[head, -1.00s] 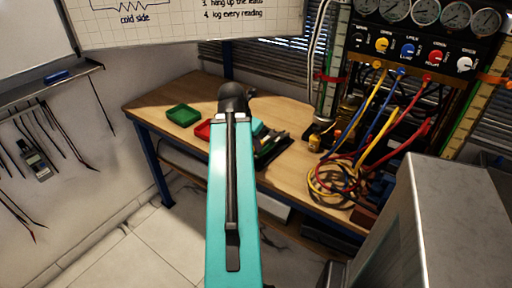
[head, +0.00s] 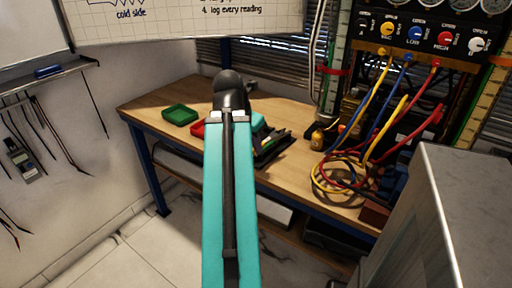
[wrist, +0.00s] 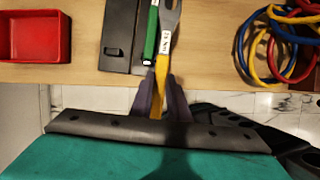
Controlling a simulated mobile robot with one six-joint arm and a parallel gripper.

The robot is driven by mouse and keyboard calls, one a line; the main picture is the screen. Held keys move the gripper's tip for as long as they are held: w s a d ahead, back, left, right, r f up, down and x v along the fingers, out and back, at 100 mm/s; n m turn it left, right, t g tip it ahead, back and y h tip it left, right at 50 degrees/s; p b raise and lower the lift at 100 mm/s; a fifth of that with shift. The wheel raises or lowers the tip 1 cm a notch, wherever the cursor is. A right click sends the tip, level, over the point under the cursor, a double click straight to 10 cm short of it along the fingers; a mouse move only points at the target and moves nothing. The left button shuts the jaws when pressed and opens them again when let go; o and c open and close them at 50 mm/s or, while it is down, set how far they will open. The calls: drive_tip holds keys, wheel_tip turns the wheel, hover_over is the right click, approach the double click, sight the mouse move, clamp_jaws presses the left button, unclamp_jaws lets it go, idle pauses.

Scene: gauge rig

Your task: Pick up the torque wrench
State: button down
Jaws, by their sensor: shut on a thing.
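In the wrist view the torque wrench (wrist: 162,60) has a yellow handle with a white printed label and a grey forked head. The head points to the back of the bench, and the handle end overhangs the front edge. My gripper (wrist: 160,88) has its two dark fingers closed on the yellow handle at that edge. I cannot tell whether the wrench is clear of the surface. In the head view my teal arm hides most of this spot.
A green-handled tool (wrist: 151,35) lies close left of the wrench, by a dark case (wrist: 118,40). A red tray (wrist: 35,37) sits left. Coiled hoses (head: 345,175) lie right, under the gauge panel (head: 430,38). A green tray (head: 180,114) stands on the bench (head: 145,103). A grey cabinet (head: 465,200) is near right.

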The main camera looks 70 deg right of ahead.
drive_tip(key=shift+s+a+r+b, duration=0.15)
drive_tip(key=shift+s+a+b, duration=0.05)
drive_tip(key=shift+a+b, duration=0.45)
drive_tip(key=shift+d, duration=0.1)
drive_tip(key=c, duration=2.2)
unclamp_jaws()
clamp_jaws()
